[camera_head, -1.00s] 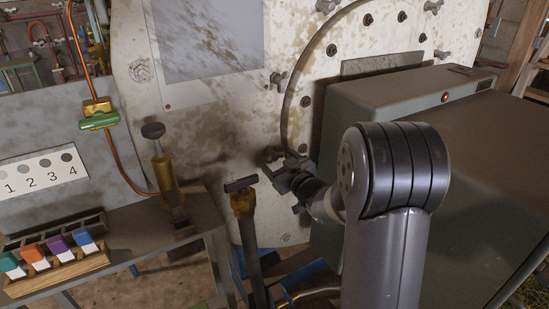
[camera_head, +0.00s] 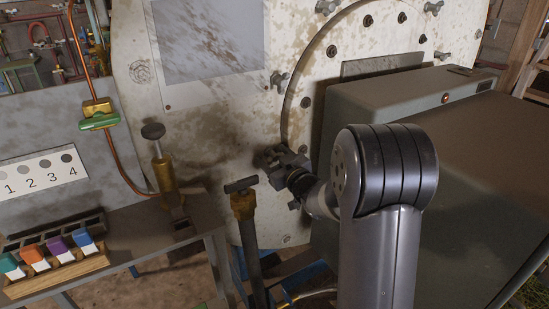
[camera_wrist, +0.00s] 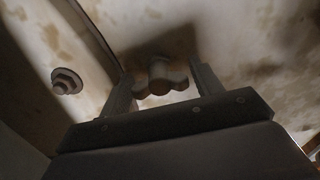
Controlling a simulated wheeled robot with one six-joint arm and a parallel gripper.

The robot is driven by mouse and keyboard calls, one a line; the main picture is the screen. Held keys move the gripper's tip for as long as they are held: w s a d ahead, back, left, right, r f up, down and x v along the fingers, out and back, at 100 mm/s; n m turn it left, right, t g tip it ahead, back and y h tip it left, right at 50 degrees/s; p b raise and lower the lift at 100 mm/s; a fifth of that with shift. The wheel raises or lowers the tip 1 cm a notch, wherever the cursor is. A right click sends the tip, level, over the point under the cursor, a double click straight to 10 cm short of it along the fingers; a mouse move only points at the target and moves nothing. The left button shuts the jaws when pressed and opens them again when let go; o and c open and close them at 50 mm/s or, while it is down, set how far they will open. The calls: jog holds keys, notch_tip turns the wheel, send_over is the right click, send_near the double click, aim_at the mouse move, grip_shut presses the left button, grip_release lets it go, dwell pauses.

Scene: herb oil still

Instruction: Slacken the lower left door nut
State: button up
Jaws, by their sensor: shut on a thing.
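In the head view my gripper (camera_head: 284,160) reaches the lower left of the round door rim. There the nut is mostly hidden by the gripper and dark shadow. The pale, stained door (camera_head: 360,45) fills the upper right behind my arm.
Other wing nuts, including one at the left (camera_head: 278,80), stand around the rim. A grey box (camera_head: 400,95) stands close at the right. A T-handled brass valve (camera_head: 242,200) rises just left of my gripper. A bench with coloured blocks (camera_head: 60,262) is at left.

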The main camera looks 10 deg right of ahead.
jog(key=shift+f, duration=0.1)
jog(key=n+b, duration=0.1)
jog(key=b, duration=0.1)
jog(key=n+b, duration=0.2)
jog(key=shift+f+n, duration=0.2)
jog(key=shift+n, duration=0.1)
jog(key=n+b, duration=0.5)
jog(key=shift+b, duration=0.3)
jog(key=n+b, duration=0.4)
jog(key=n, duration=0.1)
jog(key=shift+n, duration=0.4)
jog(key=shift+r+n+b, duration=0.1)
jog(key=shift+n+b, duration=1.25)
jog(key=shift+n, duration=0.55)
jog(key=o, duration=0.7)
jog(key=shift+s+r, duration=0.1)
